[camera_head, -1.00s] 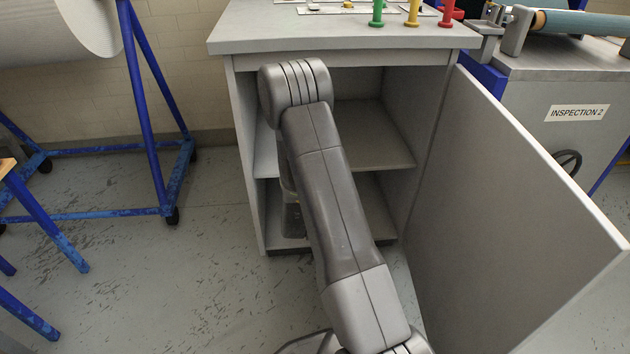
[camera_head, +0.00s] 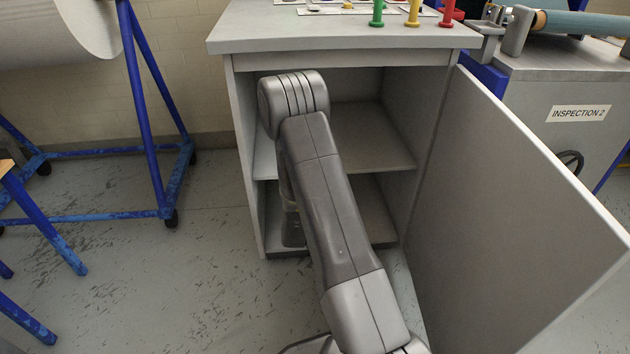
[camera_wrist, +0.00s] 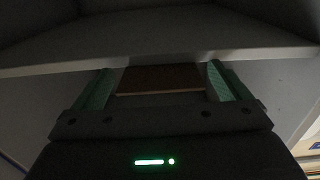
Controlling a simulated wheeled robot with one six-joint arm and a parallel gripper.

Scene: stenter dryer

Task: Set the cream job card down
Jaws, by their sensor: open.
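In the wrist view my gripper (camera_wrist: 160,82) is open, with a green-padded finger on each side. Between the fingers lies a flat, dark brown piece (camera_wrist: 158,79) with a paler front edge. It may be the cream job card in deep shade; I cannot tell for sure. A gap shows beside it at the left finger; at the right finger I cannot tell. In the head view my arm reaches into the open cabinet (camera_head: 345,58), down to its lower compartment, and hides the fingers and the card.
The cabinet's middle shelf (camera_head: 372,138) lies above my gripper; a shelf edge (camera_wrist: 160,57) crosses the wrist view just above the fingers. The open door (camera_head: 510,220) stands to the right. A blue-framed roll stand (camera_head: 150,110) is on the left. Coloured pegs (camera_head: 412,14) stand on the cabinet top.

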